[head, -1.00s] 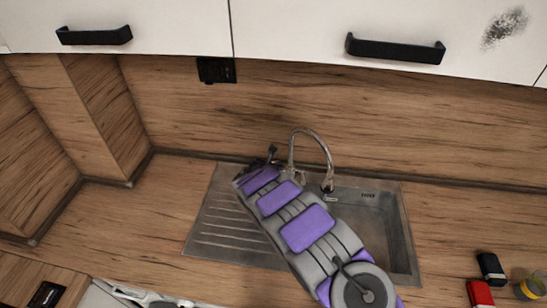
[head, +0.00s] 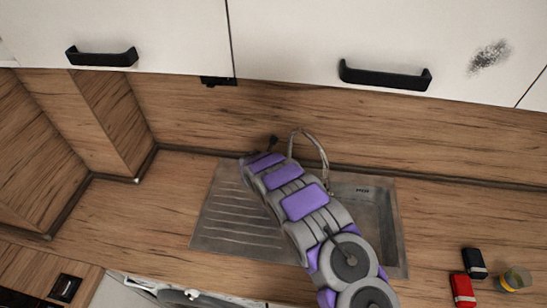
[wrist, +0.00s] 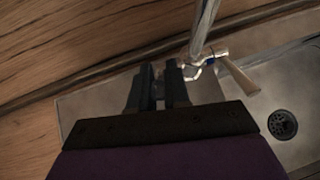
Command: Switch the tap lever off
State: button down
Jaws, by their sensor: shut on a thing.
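The tap (head: 318,150) stands behind the sink, its chrome spout arching up beside my arm; its upright pipe also shows in the wrist view (wrist: 205,30). My gripper (wrist: 163,88) is at the left of the tap's base, its dark fingers closed close together. A short chrome part, seemingly the tap lever (wrist: 191,71), runs from the tap base to the right finger. My gripper is shut on it, though the fingers hide the held part. A pale rod (wrist: 240,78) points right from the base. In the head view my arm hides the tap base and lever.
The steel sink (head: 222,225) has a ribbed drainer on the left and a basin with a drain (wrist: 283,124) on the right. A black item (head: 474,263), a red item (head: 463,291) and a jar (head: 515,280) stand on the right. White cupboards (head: 285,40) hang above.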

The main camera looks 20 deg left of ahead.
jog(key=shift+a, duration=0.1)
jog(key=c, duration=1.1)
grip_release()
jog(key=shift+a+f, duration=0.15)
jog(key=shift+a, duration=0.05)
jog(key=shift+d, duration=0.15)
jog(key=shift+s+r, duration=0.15)
jog(key=shift+r, duration=0.15)
jog(key=b+v, duration=0.1)
jog(key=v, duration=1.5)
jog(key=shift+s+r, duration=0.15)
jog(key=shift+s, duration=0.1)
